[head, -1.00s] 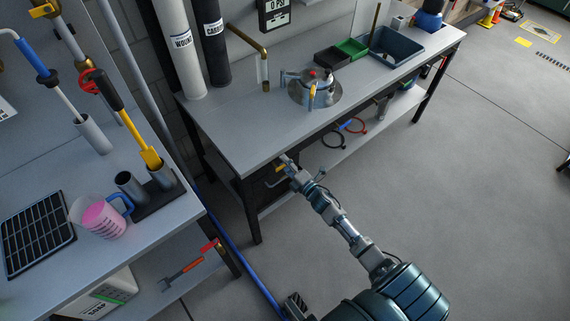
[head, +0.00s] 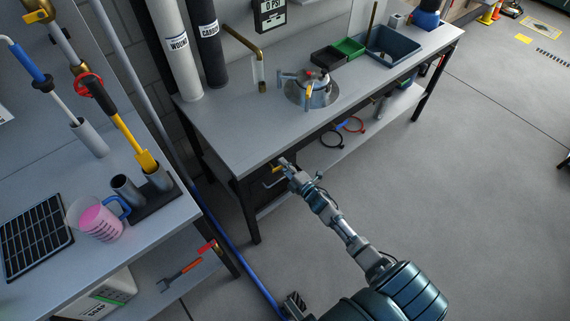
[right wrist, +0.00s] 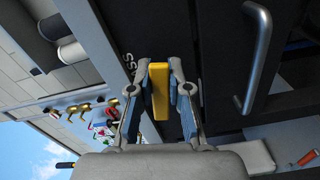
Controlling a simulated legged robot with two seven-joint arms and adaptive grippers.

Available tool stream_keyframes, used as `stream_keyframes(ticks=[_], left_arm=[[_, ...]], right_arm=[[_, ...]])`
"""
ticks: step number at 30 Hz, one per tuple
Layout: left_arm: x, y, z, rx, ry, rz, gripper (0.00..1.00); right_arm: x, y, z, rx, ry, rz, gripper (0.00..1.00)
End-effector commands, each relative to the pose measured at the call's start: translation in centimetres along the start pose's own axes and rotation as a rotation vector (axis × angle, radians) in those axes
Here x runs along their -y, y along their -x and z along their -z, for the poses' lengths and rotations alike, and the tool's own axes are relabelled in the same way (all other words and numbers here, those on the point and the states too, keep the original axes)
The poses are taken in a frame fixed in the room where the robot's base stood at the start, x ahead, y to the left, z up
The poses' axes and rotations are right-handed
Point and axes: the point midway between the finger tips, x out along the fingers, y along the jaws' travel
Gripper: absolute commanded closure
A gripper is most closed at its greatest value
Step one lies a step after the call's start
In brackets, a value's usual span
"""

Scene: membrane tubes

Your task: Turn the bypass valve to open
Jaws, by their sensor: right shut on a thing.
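The bypass valve's yellow handle (right wrist: 160,91) stands upright in the middle of the right wrist view, against a dark panel with part of a white label, "SS", beside it. My right gripper (right wrist: 160,84) is shut on the handle, with one finger on each side. In the head view my right gripper (head: 282,162) is at the dark cabinet front under the bench top, and a small bit of yellow shows beside it. The valve's body is hidden behind the handle and gripper. My left gripper is not in view.
A grey bar handle (right wrist: 262,58) is on the dark front right of the valve. The bench (head: 225,137) above carries a round metal vessel (head: 311,92). The left bench holds a pink jug (head: 98,219). Open floor (head: 440,190) lies to the right.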

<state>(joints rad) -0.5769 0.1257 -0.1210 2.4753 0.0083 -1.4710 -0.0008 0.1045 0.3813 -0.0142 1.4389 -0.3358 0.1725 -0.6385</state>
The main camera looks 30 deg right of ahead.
Motion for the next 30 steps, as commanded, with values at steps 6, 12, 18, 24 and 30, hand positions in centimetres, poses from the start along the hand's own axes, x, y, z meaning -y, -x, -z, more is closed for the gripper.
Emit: stream_keyframes(ticks=[6, 12, 18, 24, 30], left_arm=[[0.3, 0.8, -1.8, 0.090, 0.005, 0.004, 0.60], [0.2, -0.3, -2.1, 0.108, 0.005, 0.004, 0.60], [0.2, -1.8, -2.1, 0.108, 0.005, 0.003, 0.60], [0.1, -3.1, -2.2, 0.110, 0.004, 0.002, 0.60], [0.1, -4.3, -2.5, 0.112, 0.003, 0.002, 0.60]], right_arm=[[1.3, 0.1, 0.6, -0.004, -0.202, 0.009, 1.00], [2.0, 0.1, 0.8, -0.004, -0.392, 0.009, 1.00], [2.6, 0.1, 1.2, -0.004, -0.582, 0.009, 1.00], [3.2, 0.1, 1.7, -0.003, -0.771, 0.008, 1.00], [3.6, 0.1, 2.3, -0.004, -0.958, 0.008, 1.00]])
